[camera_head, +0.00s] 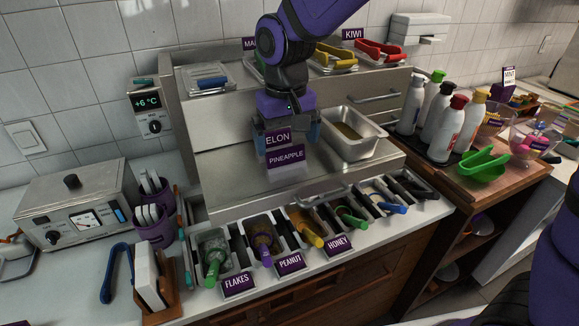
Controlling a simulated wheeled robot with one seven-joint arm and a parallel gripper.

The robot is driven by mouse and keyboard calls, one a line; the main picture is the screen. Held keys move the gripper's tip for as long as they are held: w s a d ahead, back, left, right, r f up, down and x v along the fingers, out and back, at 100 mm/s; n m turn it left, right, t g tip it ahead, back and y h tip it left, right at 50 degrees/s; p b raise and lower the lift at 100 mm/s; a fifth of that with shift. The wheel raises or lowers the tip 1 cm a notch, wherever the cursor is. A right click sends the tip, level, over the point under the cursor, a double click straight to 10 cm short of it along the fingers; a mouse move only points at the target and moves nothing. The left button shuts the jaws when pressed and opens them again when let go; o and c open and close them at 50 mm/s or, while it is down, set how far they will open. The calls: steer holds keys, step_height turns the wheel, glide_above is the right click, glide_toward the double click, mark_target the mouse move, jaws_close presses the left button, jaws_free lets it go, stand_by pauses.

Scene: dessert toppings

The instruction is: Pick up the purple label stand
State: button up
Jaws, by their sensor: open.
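Several purple label stands with white lettering are in view. One reading "PINEAPPLE" (286,157) is at the middle of the steel unit, just below my gripper (287,136). Another, partly hidden and reading "ELON" (277,138), shows between the gripper's fingers. My gripper points down with its fingers apart; I cannot tell whether it touches either stand. Stands reading "FLAKES" (238,283), "PEANUT" (290,263) and "HONEY" (338,245) stand along the front of the counter. "KIWI" (353,34) and a partly hidden "MA" label (250,44) are at the back.
A steel pan (354,136) stands right of my gripper. A row of topping bins with coloured scoops (263,240) lines the front. A metal box (70,212) and cups (155,230) are at the left.

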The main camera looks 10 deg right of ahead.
mark_target(286, 152)
steer(key=shift+f, duration=3.15)
steer(key=c, duration=0.7)
steer(key=shift+w+r, duration=0.1)
steer(key=shift+r, duration=0.1)
